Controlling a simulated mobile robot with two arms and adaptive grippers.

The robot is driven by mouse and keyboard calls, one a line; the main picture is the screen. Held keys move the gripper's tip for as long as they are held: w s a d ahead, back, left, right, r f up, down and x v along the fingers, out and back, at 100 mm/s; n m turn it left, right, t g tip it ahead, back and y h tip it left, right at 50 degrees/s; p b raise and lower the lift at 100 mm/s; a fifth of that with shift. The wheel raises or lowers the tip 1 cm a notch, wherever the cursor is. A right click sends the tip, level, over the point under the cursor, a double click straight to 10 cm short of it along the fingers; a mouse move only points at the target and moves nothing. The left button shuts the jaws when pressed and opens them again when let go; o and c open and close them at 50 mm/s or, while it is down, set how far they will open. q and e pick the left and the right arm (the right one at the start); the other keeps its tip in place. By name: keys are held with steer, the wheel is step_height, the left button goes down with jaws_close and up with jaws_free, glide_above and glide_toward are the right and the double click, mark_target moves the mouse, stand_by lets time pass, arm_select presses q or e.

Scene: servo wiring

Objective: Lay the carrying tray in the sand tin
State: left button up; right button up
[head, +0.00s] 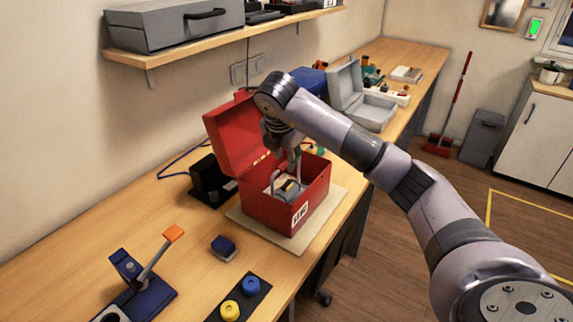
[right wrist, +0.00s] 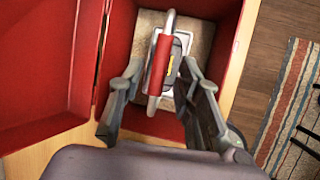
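A red tin (head: 262,203) with a white label and its lid (head: 233,135) open stands on the bench; it also shows in the right wrist view (right wrist: 55,60). The carrying tray, with a hoop handle and red grip (right wrist: 160,62), is inside this red tin. My right gripper (right wrist: 160,75) is open, reaching down into the tin, with a finger on each side of the handle and gaps visible to both. In the head view its fingers partly hide the tray. No tin is plainly marked as the sand tin. My left gripper is out of view.
A light grey case (head: 372,108) stands open farther along the bench. A black device (head: 208,182) is left of the red tin, beside a beige mat (head: 318,232).

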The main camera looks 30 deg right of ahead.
steer(key=v, duration=0.7)
steer(key=shift+s+r+p, duration=0.2)
steer(key=shift+r+p, duration=0.1)
steer(key=shift+a, duration=0.15)
steer(key=shift+c, duration=0.6)
